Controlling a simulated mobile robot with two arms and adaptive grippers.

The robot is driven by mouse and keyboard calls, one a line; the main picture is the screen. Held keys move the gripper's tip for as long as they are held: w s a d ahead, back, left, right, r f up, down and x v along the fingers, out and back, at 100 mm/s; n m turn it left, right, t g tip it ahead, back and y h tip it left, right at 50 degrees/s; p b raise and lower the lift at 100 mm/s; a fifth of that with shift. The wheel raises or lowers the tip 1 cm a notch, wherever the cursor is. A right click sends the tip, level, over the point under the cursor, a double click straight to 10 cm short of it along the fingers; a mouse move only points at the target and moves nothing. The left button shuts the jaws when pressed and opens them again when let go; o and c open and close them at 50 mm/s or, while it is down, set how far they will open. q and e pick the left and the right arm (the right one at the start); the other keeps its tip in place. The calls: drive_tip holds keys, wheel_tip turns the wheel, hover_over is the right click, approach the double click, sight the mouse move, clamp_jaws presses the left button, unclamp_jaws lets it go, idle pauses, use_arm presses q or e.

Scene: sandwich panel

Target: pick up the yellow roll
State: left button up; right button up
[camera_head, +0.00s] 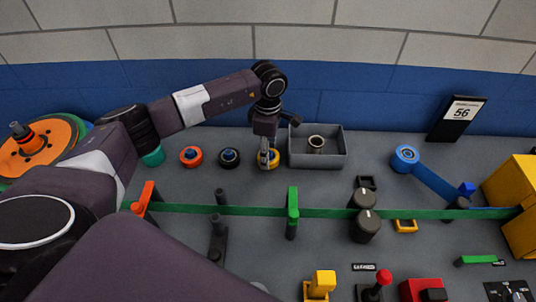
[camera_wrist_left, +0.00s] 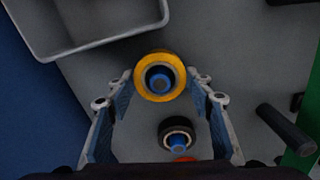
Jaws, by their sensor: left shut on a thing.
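The yellow roll (camera_head: 275,161) is at the back of the grey work surface, just left of the grey bin, partly hidden by my gripper. In the left wrist view the yellow roll (camera_wrist_left: 159,95) is a yellow ring around a blue core, lying between the two fingertips. My left gripper (camera_head: 268,157) reaches down over it from above. In the left wrist view the left gripper (camera_wrist_left: 160,77) is shut on the roll, with one finger on each side. I cannot tell whether the roll is clear of the surface. My right gripper is not in view.
A grey bin (camera_head: 341,160) holding a ring-shaped roll stands close to the right. A black roll (camera_head: 229,157) and an orange roll (camera_head: 191,157) sit to the left. A green belt (camera_head: 330,211) runs across in front. The blue wall is close behind.

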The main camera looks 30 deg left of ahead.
use_arm(q)
wheel_tip(320, 180, up, 20)
drive_tip(key=b, duration=0.4)
drive_tip(key=shift+f, duration=0.2)
